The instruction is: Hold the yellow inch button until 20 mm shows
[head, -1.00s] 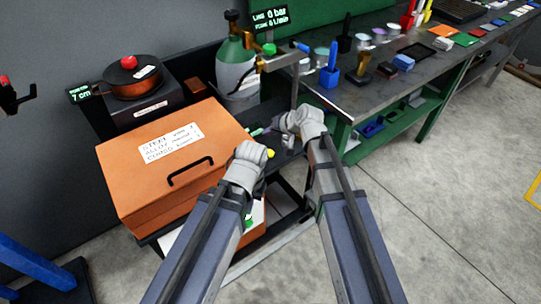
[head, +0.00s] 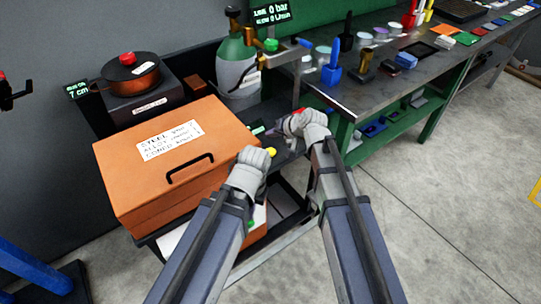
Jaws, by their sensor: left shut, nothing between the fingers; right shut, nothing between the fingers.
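A small yellow round button (head: 271,152) shows just right of my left gripper (head: 262,160), over the dark cart top. My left gripper is shut and empty, close beside the button; whether it touches cannot be told. Its fingertips are mostly hidden behind its own wrist. My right gripper (head: 290,124) is shut and empty, above and right of the button, over the cart near the bench. A small black display (head: 77,90) at the left reads 7 cm in green. No reading in mm is legible.
A large orange box (head: 125,185) with a black handle fills the left of the cart. A burner with a copper pan (head: 130,80) and a green-grey gas bottle (head: 238,68) stand behind. A second display (head: 274,17) reads 0 bar. The cluttered bench (head: 350,95) lies right; floor ahead right is clear.

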